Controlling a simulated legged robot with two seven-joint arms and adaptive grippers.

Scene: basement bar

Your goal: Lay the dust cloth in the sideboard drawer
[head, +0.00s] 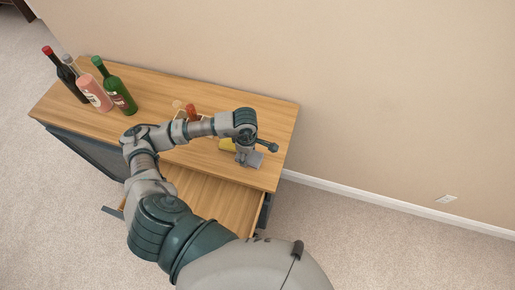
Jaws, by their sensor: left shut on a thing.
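The wooden sideboard (148,85) stands against the wall, with its drawer (213,197) pulled open at the front. The drawer's visible wooden floor is bare; my arm covers part of it. A yellow cloth (227,145), taken to be the dust cloth, shows partly beside my left gripper (250,159) over the right part of the sideboard top. My left gripper is shut on the cloth; its fingertips and most of the cloth are hard to make out. I cannot tell whether the cloth touches the top. My right gripper is not in view.
A dark bottle (71,80), a pink bottle (93,92) and a green bottle (115,90) stand at the left end of the top. A red-topped object (191,112) stands behind my arm, partly hidden. The top's far right corner is clear.

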